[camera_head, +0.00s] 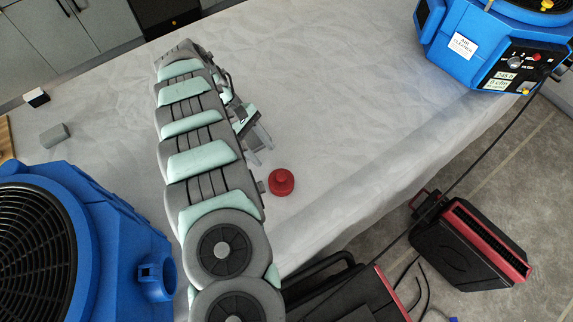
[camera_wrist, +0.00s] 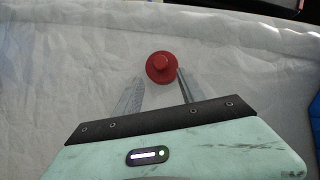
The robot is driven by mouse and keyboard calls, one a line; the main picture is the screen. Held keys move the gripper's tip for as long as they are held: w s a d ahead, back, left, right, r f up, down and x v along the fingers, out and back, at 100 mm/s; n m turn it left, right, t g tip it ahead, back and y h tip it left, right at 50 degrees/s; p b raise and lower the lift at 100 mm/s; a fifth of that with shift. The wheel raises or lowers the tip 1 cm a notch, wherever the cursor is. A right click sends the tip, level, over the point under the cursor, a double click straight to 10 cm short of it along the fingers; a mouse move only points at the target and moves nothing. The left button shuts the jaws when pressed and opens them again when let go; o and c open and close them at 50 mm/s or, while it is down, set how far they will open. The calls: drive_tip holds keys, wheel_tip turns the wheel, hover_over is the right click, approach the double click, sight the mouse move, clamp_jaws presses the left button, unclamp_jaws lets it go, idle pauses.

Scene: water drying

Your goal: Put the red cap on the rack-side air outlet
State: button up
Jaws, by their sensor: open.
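The red cap (camera_head: 281,181) lies on the white-covered table with its round knob facing up. It also shows in the wrist view (camera_wrist: 161,67), just beyond the fingertips and nearer the right finger. My gripper (camera_head: 262,150) is open and empty, a little above and left of the cap in the head view. In the wrist view my gripper's two fingers (camera_wrist: 158,82) are spread apart. A blue air machine (camera_head: 150,250) with a round side outlet (camera_head: 157,278) stands at the lower left. I cannot tell whether this outlet is the rack-side one.
Another blue air cleaner (camera_head: 490,50) with a control panel stands at the upper right. A grey block (camera_head: 54,135) and a small black-and-white box (camera_head: 36,97) lie at the left. A black-and-red case (camera_head: 470,240) is on the floor.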

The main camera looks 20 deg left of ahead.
sight(279, 174)
drive_tip(key=p+x, duration=0.1)
drive_tip(key=x, duration=0.8)
drive_tip(key=shift+f, duration=0.25)
clamp_jaws()
idle(0.8)
wheel_tip(279, 174, up, 6)
drive_tip(key=p, duration=0.2)
drive_tip(key=shift+r+p, duration=0.15)
drive_tip(key=shift+p, duration=0.2)
